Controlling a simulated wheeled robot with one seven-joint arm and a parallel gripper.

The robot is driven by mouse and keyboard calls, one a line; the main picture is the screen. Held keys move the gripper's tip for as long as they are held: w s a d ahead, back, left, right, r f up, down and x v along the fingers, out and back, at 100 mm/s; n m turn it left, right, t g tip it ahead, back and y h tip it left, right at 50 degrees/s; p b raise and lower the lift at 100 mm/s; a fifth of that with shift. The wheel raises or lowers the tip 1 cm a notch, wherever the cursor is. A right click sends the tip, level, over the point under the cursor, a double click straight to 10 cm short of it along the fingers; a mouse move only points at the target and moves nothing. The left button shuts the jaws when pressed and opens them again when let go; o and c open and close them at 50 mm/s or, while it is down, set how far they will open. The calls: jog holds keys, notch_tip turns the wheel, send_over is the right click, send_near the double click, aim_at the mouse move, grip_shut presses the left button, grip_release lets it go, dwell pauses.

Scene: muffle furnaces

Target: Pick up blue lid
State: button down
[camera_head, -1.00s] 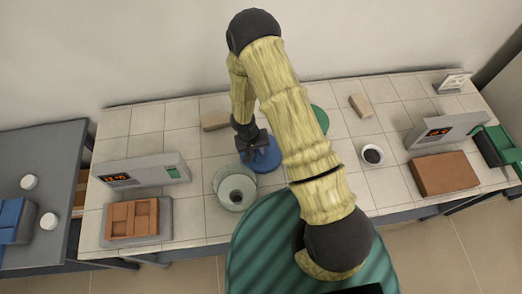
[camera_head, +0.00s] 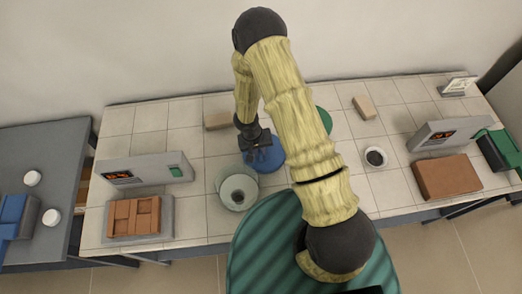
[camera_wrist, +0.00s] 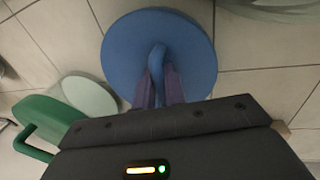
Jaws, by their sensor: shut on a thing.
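The blue lid (camera_head: 268,157) is a round disc with a loop handle. In the head view it is at the middle of the tiled table, just behind a glass-like round vessel. In the wrist view the lid (camera_wrist: 185,50) fills the top middle. My gripper (camera_wrist: 163,75) has its purple fingers shut on the lid's handle. In the head view my gripper (camera_head: 258,150) is over the lid and partly covers it. I cannot tell whether the lid touches the table.
The round vessel (camera_head: 238,190) stands close in front of the lid. A green lid (camera_head: 324,120) is partly behind my arm. A small white bowl (camera_head: 375,157) and a tan block (camera_head: 364,107) are to the right. A grey furnace panel (camera_head: 145,171) is to the left.

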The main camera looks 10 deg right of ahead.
notch_tip(320, 180, up, 18)
jog(key=shift+b, duration=0.35)
jog(key=shift+f, duration=0.15)
dwell(0.5)
